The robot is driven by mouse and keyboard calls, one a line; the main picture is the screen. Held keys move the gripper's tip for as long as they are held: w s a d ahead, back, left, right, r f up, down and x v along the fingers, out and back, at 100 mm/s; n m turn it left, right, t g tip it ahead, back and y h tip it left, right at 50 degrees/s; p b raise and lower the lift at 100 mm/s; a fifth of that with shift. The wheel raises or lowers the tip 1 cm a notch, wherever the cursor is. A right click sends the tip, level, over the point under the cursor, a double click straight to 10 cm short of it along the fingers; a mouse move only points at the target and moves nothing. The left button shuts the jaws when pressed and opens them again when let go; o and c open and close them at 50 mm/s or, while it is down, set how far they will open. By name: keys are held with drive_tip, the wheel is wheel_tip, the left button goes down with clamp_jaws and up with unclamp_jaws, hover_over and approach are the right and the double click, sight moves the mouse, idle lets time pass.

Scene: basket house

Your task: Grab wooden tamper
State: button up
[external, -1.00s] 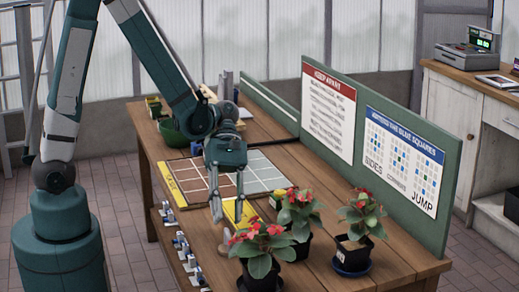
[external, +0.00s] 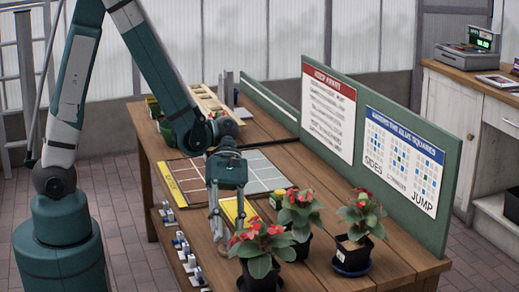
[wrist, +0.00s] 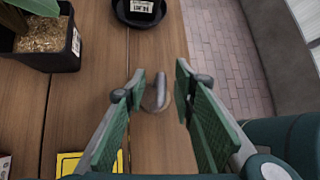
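A small tamper-like object (wrist: 157,94) with a round brown part and a grey shaft is on the wooden table in the wrist view. It lies between my fingers, with a gap visible on both sides. My gripper (wrist: 161,80) is open and points down at it. In the external view my gripper (external: 226,227) is low over the near part of the table, left of the potted plants. There the tamper is mostly hidden by the fingers and cannot be made out clearly.
Potted red-flowered plants (external: 262,245) stand close to the right of my gripper. A yellow card (external: 232,211) lies behind it. A gridded board (external: 230,172) lies further back. Small items line the shelf (external: 180,245) along the table's left side. A green sign panel (external: 350,120) bounds the right.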

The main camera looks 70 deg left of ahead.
drive_tip(key=shift+s+d+f, duration=0.1)
drive_tip(key=shift+d+f, duration=0.25)
idle(0.3)
clamp_jaws()
